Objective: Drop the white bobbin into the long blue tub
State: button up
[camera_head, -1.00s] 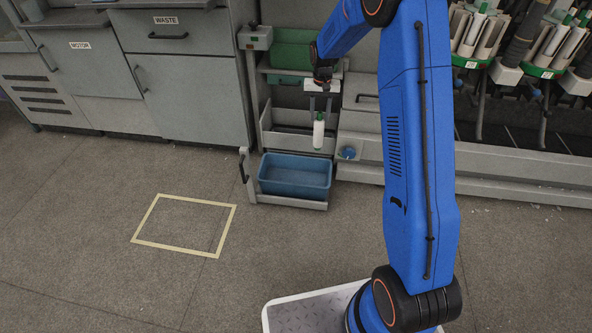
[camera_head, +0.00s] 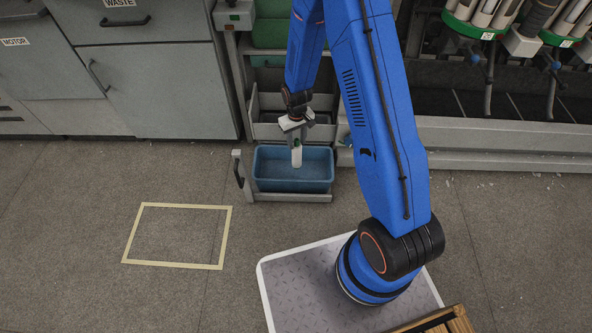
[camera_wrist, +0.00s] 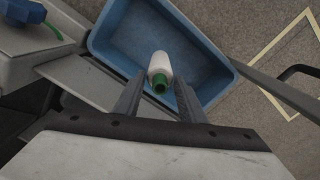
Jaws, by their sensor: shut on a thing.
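The white bobbin (camera_head: 296,158) has a green top end. My gripper (camera_head: 296,139) is shut on it and holds it upright, pointing down. In the wrist view the bobbin (camera_wrist: 159,68) sits between the two fingers of my gripper (camera_wrist: 160,92), its green end toward the camera. The long blue tub (camera_head: 270,184) stands low on a grey shelf near the floor. In the head view the bobbin overlaps the tub's opening, and in the wrist view the tub (camera_wrist: 112,58) lies behind and below it. The tub's visible inside looks empty.
Green bins (camera_head: 272,33) sit on upper shelves above the tub. A grey post with a dark handle (camera_head: 239,170) stands at the tub's left. Grey cabinets (camera_head: 160,85) are further left. A yellow floor outline (camera_head: 178,207) encloses bare floor.

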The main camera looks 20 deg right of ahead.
aim_at(297, 146)
jog(key=shift+f, duration=1.85)
jog(key=o, duration=1)
jog(key=shift+o, duration=0.2)
notch_tip(297, 146, up, 17)
jog(key=shift+r, duration=0.2)
